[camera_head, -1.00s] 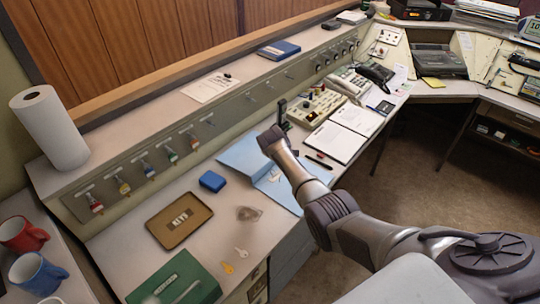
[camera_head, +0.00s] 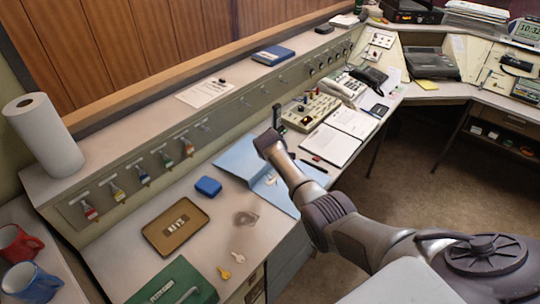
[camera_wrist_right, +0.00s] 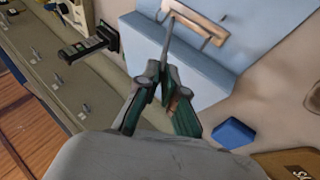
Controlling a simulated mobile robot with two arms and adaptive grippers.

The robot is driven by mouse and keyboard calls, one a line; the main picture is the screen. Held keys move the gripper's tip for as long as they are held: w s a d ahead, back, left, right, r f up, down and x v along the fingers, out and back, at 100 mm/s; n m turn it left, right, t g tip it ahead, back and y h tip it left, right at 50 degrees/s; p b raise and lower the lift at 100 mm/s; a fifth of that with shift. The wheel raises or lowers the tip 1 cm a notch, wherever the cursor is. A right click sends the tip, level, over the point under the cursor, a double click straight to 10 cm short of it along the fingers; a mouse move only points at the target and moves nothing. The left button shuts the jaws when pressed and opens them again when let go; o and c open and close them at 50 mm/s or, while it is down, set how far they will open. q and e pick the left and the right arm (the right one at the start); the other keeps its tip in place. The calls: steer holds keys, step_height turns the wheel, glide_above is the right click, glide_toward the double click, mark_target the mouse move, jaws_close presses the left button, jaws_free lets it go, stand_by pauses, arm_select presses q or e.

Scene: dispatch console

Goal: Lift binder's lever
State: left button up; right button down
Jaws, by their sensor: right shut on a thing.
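The light blue binder (camera_head: 237,155) lies open on the desk; part of it is behind my right arm in the head view. The right wrist view shows its blue board (camera_wrist_right: 200,75) with the metal clip plate (camera_wrist_right: 198,24) at the top. A thin grey metal lever (camera_wrist_right: 168,42) stands up from beside the plate. My right gripper (camera_wrist_right: 160,82) is shut on the lever's near end, above the binder. In the head view my arm hides this gripper's fingers. My left gripper is not in view.
A blue box (camera_head: 208,186), brown tray (camera_head: 175,226) and green box (camera_head: 172,285) are on the desk, left of the binder. Keys (camera_head: 237,257) lie near the front edge. A dark upright device (camera_wrist_right: 90,45) stands near the gripper, beside the binder.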

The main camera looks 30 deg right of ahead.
steer(key=shift+w+r, duration=0.1)
steer(key=shift+r, duration=0.05)
stand_by(0.4)
steer(key=c, duration=1.6)
jaws_free()
steer(key=shift+d+r+p+v, duration=0.1)
steer(key=shift+d+p+v, duration=0.05)
steer(key=shift+p+v, duration=1.45)
steer(key=shift+d+r+p+v, duration=0.1)
steer(key=shift+d+p+v, duration=0.1)
steer(key=shift+p+v, duration=1.35)
steer(key=shift+d+r+p+v, duration=0.15)
steer(key=shift+p+v, duration=1)
steer(key=shift+p, duration=0.85)
steer(key=shift+w+f, duration=0.1)
steer(key=shift+f, duration=0.05)
